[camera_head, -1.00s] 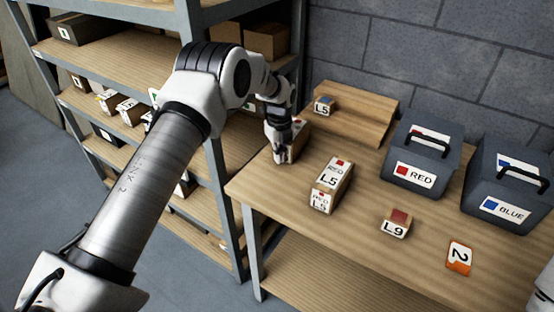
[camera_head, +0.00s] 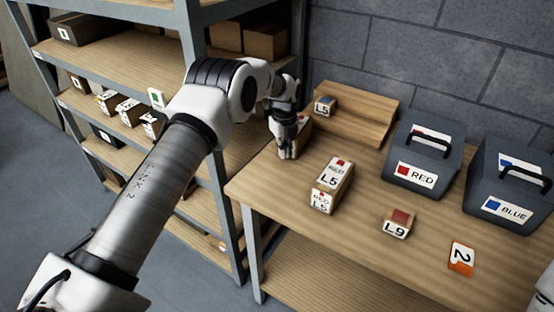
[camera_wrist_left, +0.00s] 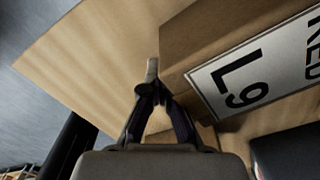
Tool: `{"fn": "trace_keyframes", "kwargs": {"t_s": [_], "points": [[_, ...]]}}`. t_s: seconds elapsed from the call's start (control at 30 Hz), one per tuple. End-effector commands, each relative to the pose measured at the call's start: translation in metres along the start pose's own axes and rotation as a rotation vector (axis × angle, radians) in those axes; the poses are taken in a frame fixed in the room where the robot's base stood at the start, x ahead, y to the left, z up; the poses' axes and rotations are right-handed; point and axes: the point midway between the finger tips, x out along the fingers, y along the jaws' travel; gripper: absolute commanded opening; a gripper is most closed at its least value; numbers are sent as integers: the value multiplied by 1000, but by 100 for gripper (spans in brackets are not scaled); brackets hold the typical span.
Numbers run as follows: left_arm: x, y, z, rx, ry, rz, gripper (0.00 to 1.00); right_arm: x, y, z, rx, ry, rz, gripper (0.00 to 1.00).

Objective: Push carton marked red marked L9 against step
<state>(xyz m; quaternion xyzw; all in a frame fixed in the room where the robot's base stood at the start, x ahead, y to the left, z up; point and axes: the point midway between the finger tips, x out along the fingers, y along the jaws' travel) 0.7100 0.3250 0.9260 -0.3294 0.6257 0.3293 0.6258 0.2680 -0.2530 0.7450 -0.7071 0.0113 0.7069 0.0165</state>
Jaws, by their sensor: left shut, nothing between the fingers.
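The brown carton marked RED L9 (camera_head: 304,136) stands on the table near the left end of the wooden step (camera_head: 350,125). My left gripper (camera_head: 287,154) is in front of it and hides much of it in the head view. In the left wrist view the carton's white label reads L9 and part of RED (camera_wrist_left: 255,80). The gripper's fingers (camera_wrist_left: 151,72) are shut and empty, close beside the carton; I cannot tell if they touch it. Any gap between carton and step is hidden. My right gripper is not in view.
A small L5 box (camera_head: 325,105) sits on the step. RED (camera_head: 416,178) and BLUE (camera_head: 504,209) bins stand right. A shelf (camera_head: 110,55) is left.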

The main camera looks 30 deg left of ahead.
Motion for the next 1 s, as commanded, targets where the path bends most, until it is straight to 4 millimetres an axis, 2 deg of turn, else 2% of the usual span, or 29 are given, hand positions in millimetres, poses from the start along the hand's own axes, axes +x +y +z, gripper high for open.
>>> {"fn": "trace_keyframes", "kwargs": {"t_s": [1.0], "points": [[2,-22,13,0,-2,-1,0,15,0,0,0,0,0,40]]}}
